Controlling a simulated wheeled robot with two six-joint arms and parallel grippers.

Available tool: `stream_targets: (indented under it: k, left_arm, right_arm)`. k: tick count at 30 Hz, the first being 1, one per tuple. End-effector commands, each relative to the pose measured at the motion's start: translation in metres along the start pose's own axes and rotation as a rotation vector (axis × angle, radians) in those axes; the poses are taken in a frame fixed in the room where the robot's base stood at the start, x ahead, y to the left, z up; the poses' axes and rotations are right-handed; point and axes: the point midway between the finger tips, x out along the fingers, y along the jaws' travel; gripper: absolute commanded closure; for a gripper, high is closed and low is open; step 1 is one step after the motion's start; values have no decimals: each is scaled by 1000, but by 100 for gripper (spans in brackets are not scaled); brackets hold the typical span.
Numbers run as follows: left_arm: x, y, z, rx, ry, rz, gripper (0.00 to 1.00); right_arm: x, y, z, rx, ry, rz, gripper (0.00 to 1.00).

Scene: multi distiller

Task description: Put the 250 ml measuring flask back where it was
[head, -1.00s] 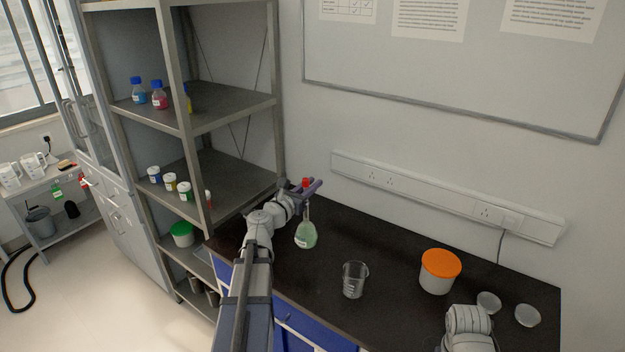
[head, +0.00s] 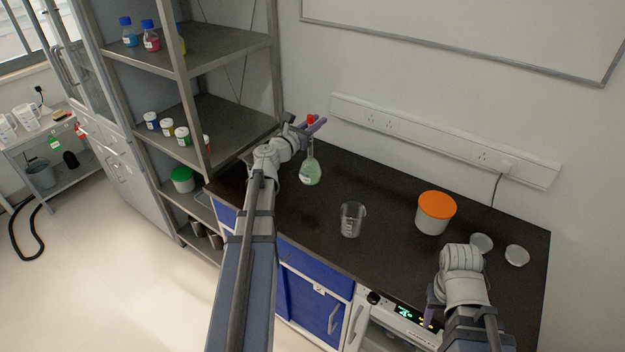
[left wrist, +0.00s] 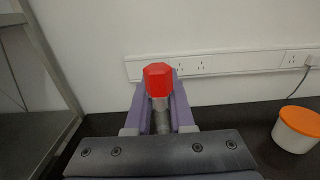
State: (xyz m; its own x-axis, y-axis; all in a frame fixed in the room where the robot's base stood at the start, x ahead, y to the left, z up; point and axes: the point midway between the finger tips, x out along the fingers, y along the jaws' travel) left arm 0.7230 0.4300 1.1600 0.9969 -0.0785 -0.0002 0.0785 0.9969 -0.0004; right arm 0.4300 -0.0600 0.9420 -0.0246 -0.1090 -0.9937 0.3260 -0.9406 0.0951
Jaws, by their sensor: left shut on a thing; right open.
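The measuring flask (head: 310,173) has a round glass body with green liquid, a narrow neck and a red stopper. It is upright over the back left of the dark bench (head: 385,250). I cannot tell whether its base touches the bench. My left gripper (head: 316,127) is shut on its neck, just below the stopper. In the left wrist view the red stopper (left wrist: 158,80) sits between the purple fingers; the body is hidden. My right gripper (head: 432,305) is open and empty, low over the bench's front right edge, partly hidden by its own wrist.
A glass beaker (head: 352,220) stands right of the flask. An orange-lidded tub (head: 436,212) and two small clear dishes (head: 516,255) are further right. A metal shelf (head: 215,130) with several bottles and jars adjoins the bench's left end.

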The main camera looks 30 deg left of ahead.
Motion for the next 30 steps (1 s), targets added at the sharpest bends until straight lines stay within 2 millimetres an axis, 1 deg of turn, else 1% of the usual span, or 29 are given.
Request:
stream_targets:
  k: [1, 10, 13, 18, 20, 23, 27, 30]
  left_arm:
    - [0, 0, -9, 0, 0, 0, 100]
    - [0, 0, -54, -1, 0, 0, 100]
    - [0, 0, -61, -1, 0, 0, 100]
    - [0, 0, -59, -1, 0, 0, 100]
    - [0, 0, -62, -1, 0, 0, 100]
    - [0, 0, -72, -1, 0, 0, 100]
    - [0, 0, -90, -1, 0, 0, 100]
    - [0, 0, -98, -1, 0, 0, 100]
  right_arm:
    - [9, -1, 0, 0, 0, 0, 52]
    - [54, -5, -3, 0, 0, 0, 52]
    - [60, -6, -4, 0, 0, 0, 52]
    - [59, -6, -4, 0, 0, 0, 52]
    - [62, -6, -4, 0, 0, 0, 52]
    - [72, -7, -4, 0, 0, 0, 52]
    - [90, -9, -5, 0, 0, 0, 52]
    - [98, -9, -6, 0, 0, 0, 52]
